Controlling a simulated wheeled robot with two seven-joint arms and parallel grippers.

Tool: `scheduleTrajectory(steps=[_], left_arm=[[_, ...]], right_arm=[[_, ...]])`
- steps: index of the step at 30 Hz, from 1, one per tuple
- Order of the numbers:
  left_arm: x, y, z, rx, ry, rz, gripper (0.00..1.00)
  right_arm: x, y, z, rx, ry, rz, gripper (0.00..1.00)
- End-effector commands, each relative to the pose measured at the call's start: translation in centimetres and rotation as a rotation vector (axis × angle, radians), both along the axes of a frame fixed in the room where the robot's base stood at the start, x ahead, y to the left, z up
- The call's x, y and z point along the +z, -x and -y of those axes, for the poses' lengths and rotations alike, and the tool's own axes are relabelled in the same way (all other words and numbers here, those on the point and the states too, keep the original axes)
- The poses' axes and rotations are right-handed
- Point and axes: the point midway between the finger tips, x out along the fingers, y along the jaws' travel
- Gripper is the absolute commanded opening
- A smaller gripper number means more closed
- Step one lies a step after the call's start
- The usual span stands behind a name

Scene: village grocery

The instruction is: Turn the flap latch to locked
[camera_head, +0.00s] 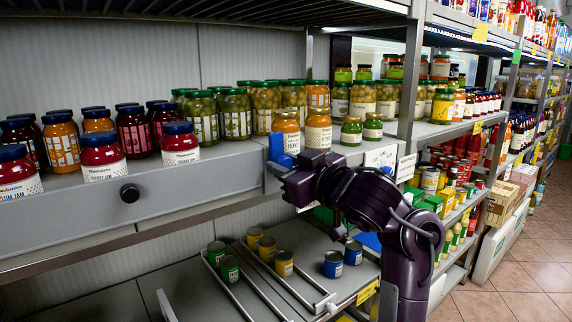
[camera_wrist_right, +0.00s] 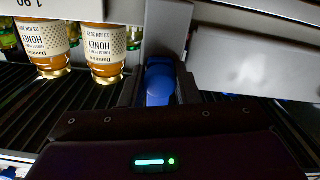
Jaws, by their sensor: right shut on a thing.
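The blue flap latch (camera_head: 277,148) sits at the right end of the long grey flap (camera_head: 60,218) along the shelf front, beside honey jars. In the head view its blue part points up, and its lower part is hidden behind my gripper. My right gripper (camera_head: 276,172) is at the latch. In the right wrist view, the gripper (camera_wrist_right: 158,95) is shut on the blue latch handle (camera_wrist_right: 160,80), which lies between the two dark fingers. I cannot tell from these frames whether the latch is locked. My left gripper is not in view.
A black round knob (camera_head: 130,193) sticks out of the flap. Several jars stand close behind it, with honey jars (camera_head: 318,131) right by the latch. Below, a lower shelf (camera_head: 195,300) holds several cans. Open tiled floor (camera_head: 520,270) lies to the right.

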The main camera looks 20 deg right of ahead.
Motion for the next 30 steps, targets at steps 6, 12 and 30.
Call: scheduleTrajectory(steps=[6,12,30], left_arm=[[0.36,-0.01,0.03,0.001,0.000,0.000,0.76],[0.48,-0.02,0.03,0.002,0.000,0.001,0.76],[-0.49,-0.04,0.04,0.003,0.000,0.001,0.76]], right_arm=[[-0.04,-0.02,0.07,-0.002,0.142,0.048,0.06],[-0.07,-0.02,0.08,-0.002,0.318,0.112,0.06],[-0.21,-0.03,0.09,-0.001,0.854,0.306,0.06]])
